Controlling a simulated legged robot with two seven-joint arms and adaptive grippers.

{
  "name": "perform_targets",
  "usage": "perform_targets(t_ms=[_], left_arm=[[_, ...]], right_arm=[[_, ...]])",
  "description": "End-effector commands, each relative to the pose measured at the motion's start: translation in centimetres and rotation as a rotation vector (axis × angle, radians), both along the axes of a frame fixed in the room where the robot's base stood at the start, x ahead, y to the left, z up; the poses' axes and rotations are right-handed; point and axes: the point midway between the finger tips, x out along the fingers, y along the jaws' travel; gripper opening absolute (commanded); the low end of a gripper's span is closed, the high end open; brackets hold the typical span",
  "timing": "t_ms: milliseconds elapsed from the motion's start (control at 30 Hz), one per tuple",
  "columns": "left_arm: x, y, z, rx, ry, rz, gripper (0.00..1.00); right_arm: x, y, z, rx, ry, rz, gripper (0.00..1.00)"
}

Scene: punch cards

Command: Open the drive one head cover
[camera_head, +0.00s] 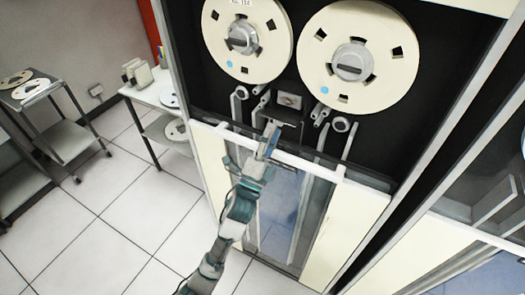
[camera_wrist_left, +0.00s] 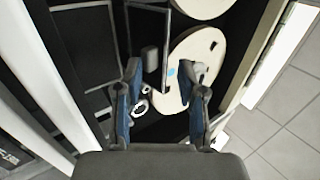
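The tape drive (camera_head: 205,60) has a black recessed face with two cream reels. The head cover (camera_head: 289,101), a small grey block with a dark bracket around it, sits between and below the reels. My left gripper (camera_head: 272,139) is in front of the drive, just below the head cover, and overlaps its lower bracket in the picture. In the left wrist view the gripper's two blue-sided fingers (camera_wrist_left: 166,84) are spread with nothing held between them. A grey block (camera_wrist_left: 151,59) shows near one fingertip; I cannot tell if it is the head cover. My right gripper is not in view.
Tape reels (camera_head: 248,38) and (camera_head: 358,55) stand above the gripper. Guide rollers (camera_head: 341,124) flank the head cover. A white rail (camera_head: 310,166) crosses below. A second drive cabinet (camera_head: 478,235) stands at right. A cart (camera_head: 62,125) and shelf table (camera_head: 155,95) stand at left.

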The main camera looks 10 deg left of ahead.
Motion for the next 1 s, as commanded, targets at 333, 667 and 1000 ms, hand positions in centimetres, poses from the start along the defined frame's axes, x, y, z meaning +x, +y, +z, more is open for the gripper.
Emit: perform_targets(t_ms=[333,667,1000], left_arm=[[-4.8,2.3,-4.1,-0.004,0.004,0.002,0.40],[-5.6,2.4,-4.5,-0.003,0.003,0.002,0.40],[-1.1,2.6,-15.4,-0.084,0.280,-0.037,0.40]], right_arm=[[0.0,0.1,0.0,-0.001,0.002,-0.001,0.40],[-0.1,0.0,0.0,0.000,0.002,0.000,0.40],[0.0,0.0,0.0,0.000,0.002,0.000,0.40]])
